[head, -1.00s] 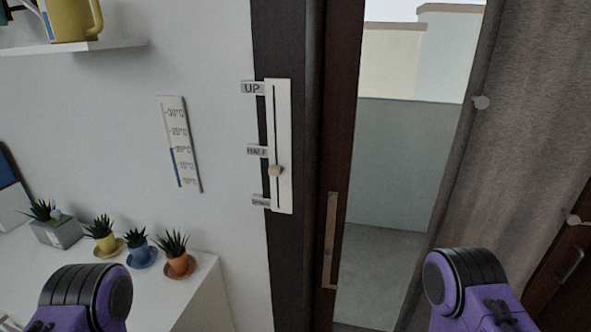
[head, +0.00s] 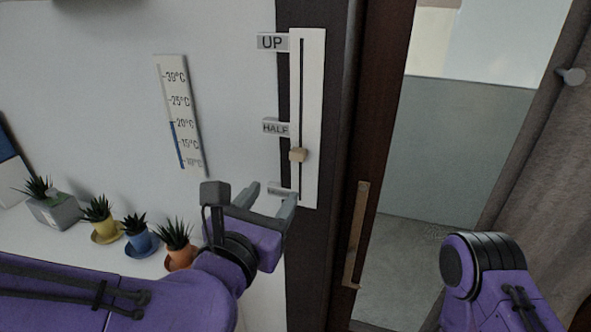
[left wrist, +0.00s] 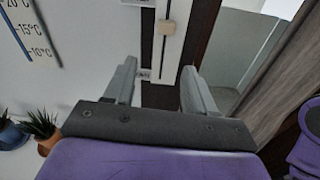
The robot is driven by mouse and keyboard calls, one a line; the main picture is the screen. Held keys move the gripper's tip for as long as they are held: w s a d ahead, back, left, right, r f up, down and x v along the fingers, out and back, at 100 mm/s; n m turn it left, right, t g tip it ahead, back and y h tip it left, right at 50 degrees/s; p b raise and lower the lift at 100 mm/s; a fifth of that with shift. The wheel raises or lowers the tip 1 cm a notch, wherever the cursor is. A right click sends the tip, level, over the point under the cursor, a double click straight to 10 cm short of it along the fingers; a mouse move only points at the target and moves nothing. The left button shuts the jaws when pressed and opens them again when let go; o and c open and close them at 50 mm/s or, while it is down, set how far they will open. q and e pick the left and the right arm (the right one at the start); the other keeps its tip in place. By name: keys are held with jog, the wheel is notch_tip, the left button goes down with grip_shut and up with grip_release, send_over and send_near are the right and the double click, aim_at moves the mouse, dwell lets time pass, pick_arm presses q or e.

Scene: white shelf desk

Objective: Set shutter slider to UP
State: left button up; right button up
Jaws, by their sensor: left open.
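The shutter slider is a white vertical panel (head: 312,110) with a dark slot, fixed on the dark door frame. Its labels read UP (head: 271,42) at the top and HALF (head: 275,128) in the middle; the lowest label is partly hidden by my gripper. The small beige knob (head: 298,155) sits a little below HALF. My left gripper (head: 270,197) is open and empty, below and left of the knob. In the left wrist view the knob (left wrist: 166,27) shows beyond and above the gap between the fingers (left wrist: 160,80). My right gripper is out of view; only part of my right arm shows.
A thermometer (head: 180,115) hangs on the wall left of the slider. Small potted plants, one in an orange pot (head: 178,258), stand on the white desk near my left arm. A door handle (head: 357,235) is right of the panel, with a curtain (head: 545,190) further right.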

aim_at(296, 155)
pick_arm(q)
jog(key=shift+n+t+h, duration=0.3)
jog(key=shift+n, duration=0.1)
jog(key=p+x, duration=0.2)
jog(key=x, duration=0.1)
jog(key=r+p+x, duration=0.1)
jog(key=p+x, duration=0.1)
jog(key=x, duration=0.2)
jog(key=r+p+x, duration=0.1)
jog(key=p+x, duration=0.1)
jog(key=x, duration=0.1)
jog(key=shift+w+d, duration=0.1)
jog(key=shift+d, duration=0.3)
jog(key=shift+r, duration=0.1)
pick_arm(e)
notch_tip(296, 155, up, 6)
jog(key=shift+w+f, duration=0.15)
